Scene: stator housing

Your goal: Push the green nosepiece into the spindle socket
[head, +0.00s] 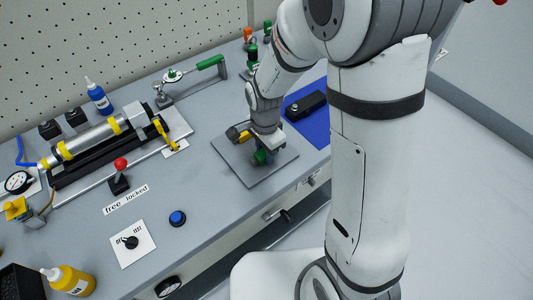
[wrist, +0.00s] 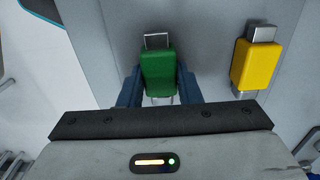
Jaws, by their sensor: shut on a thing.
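The green nosepiece (wrist: 158,69) is between the two blue fingers of my gripper (wrist: 158,88) in the wrist view. The gripper is shut on it, and a metal tip shows at its far end. In the head view the green nosepiece (head: 261,157) is low over the grey plate, under my gripper (head: 262,147); whether it touches the plate I cannot tell. A silver cylinder with yellow bands (head: 92,140), perhaps the spindle, lies in a black cradle at the left of the bench. Its socket I cannot make out.
A yellow piece (wrist: 256,64) lies beside the green one on the grey plate (head: 231,165). A red-knobbed lever (head: 120,170) stands before the cylinder. A black device (head: 305,106) lies on a blue mat (head: 318,128). A green-handled clamp (head: 205,64) stands behind.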

